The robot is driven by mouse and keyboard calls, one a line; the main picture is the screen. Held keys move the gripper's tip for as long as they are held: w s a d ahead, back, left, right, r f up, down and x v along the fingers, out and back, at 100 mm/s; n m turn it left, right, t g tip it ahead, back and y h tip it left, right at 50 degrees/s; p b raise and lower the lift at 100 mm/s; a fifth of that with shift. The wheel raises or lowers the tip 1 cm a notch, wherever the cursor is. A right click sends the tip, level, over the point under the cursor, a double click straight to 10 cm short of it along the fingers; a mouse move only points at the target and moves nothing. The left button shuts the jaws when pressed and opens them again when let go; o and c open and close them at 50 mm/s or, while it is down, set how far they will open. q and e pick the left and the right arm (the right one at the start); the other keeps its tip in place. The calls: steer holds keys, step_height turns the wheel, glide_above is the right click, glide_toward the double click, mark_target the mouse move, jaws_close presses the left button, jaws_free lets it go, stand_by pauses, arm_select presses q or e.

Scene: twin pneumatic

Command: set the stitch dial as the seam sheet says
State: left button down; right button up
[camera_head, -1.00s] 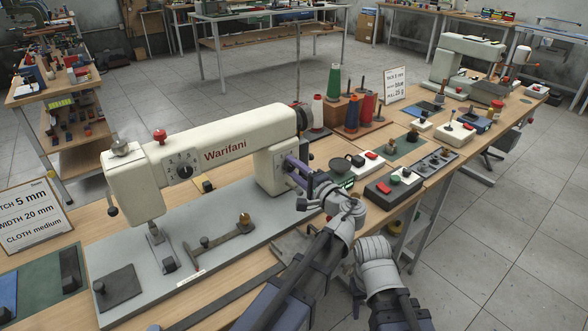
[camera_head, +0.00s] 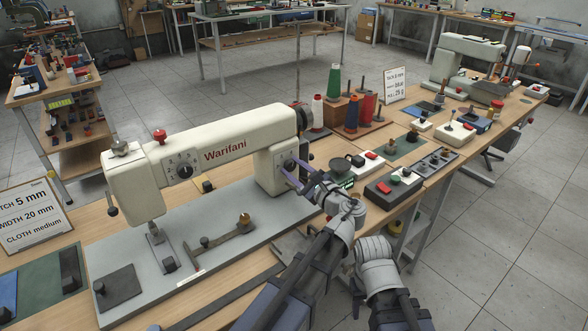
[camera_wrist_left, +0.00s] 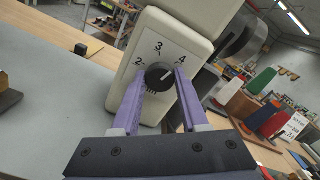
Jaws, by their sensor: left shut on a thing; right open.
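The cream sewing machine (camera_head: 225,137) stands on its grey base. A black dial (camera_wrist_left: 160,77) with a pale pointer line sits on its pillar's face, and the marks 2, 3 and 4 show around it. The pointer leans to the upper right, toward the 4. My left gripper (camera_wrist_left: 160,75) has its purple fingers on either side of this dial and is shut on it; the dial shows small in the head view (camera_head: 290,165). A second numbered dial (camera_head: 185,171) is on the machine's head. My right gripper's fingers are not visible.
Thread spools (camera_head: 334,82) stand behind the machine's pillar. Another sheet (camera_head: 395,84) and a second machine (camera_head: 467,62) stand farther along the bench.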

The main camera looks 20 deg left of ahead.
arm_select(q)
steer(key=m, duration=1)
steer(key=shift+m, duration=2.1)
steer(key=shift+c, duration=2.1)
jaws_free()
